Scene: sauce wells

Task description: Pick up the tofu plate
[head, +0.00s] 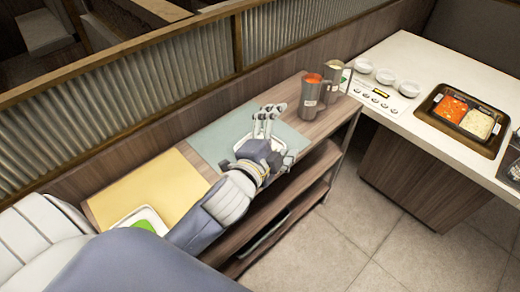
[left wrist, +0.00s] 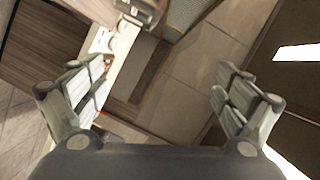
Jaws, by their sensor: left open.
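A white square plate (head: 145,218) with something bright green on it is at the lower left of the head view, partly hidden by my arm. My right gripper is not in view.
A yellow mat (head: 150,186) and a pale green mat (head: 215,140) lie on the wooden shelf top. Two pitchers stand at its far end, one with red contents (head: 312,95). The white counter holds small white bowls (head: 385,77) and a divided pot (head: 462,117). A ribbed partition runs behind.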

